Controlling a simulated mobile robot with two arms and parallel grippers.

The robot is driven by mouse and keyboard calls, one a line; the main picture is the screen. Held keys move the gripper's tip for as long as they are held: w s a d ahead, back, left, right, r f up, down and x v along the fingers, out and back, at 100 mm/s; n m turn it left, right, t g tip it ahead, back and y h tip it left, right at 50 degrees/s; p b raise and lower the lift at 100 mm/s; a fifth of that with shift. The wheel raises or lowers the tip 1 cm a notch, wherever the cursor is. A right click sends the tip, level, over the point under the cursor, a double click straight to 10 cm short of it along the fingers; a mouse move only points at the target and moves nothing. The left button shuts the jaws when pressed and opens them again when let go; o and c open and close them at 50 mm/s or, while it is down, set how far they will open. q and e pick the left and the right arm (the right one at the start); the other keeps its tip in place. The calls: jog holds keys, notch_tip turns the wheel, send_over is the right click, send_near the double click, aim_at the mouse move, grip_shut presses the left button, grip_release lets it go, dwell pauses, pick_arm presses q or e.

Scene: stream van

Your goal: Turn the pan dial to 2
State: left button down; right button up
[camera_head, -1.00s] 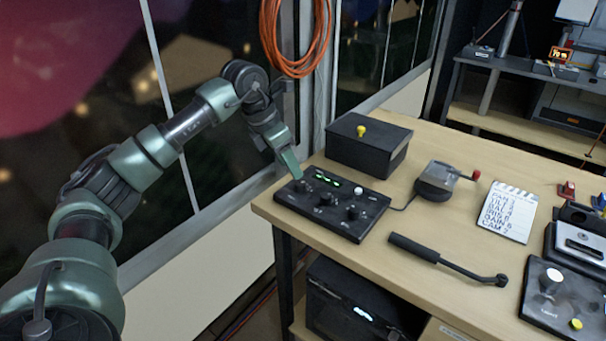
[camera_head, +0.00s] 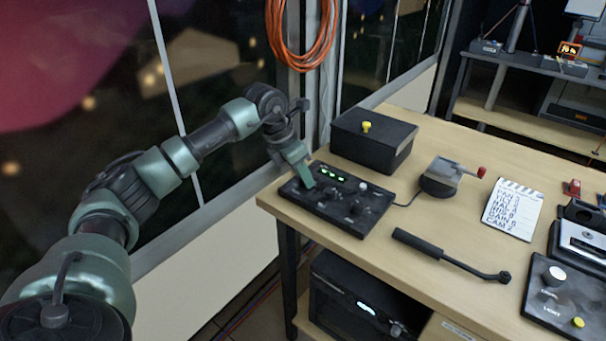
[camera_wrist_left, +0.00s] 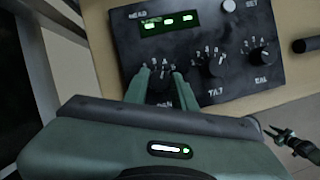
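The black control panel (camera_head: 335,228) lies on the near left corner of the desk, with a lit green display and several dials. The pan dial (camera_wrist_left: 160,86) is at the panel's lower left in the left wrist view, mostly covered by my gripper; its pointer reading is hidden. My left gripper (camera_head: 308,184) is down at the panel; its fingers (camera_wrist_left: 161,82) stand on either side of the pan dial. I cannot tell whether they touch it. The tilt dial (camera_wrist_left: 212,62) is just right of them. A green and dark part of my own body, perhaps my right gripper (camera_wrist_left: 284,138), shows small at the right.
A black box with a yellow knob (camera_head: 366,127) stands behind the panel. A window wall is at the left.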

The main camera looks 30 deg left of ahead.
pick_arm(q)
jog(key=shift+n, duration=0.4)
jog(key=shift+d+r+n+y, duration=0.1)
jog(key=shift+n+y, duration=0.2)
jog(key=shift+n, duration=0.3)
jog(key=n+y, duration=0.1)
jog(key=n, duration=0.2)
jog(key=shift+d+t, duration=0.1)
jog(key=shift+t, duration=0.2)
jog(key=n+y, duration=0.1)
jog(key=n, duration=0.2)
jog(key=n+y+b, duration=0.1)
jog(key=n, duration=0.2)
jog(key=shift+w+d+n+y, duration=0.1)
jog(key=shift+n+y, duration=0.3)
jog(key=shift+g, duration=0.4)
jog(key=c, duration=1.2)
grip_release()
jog(key=shift+o, duration=0.2)
jog(key=shift+r, duration=0.1)
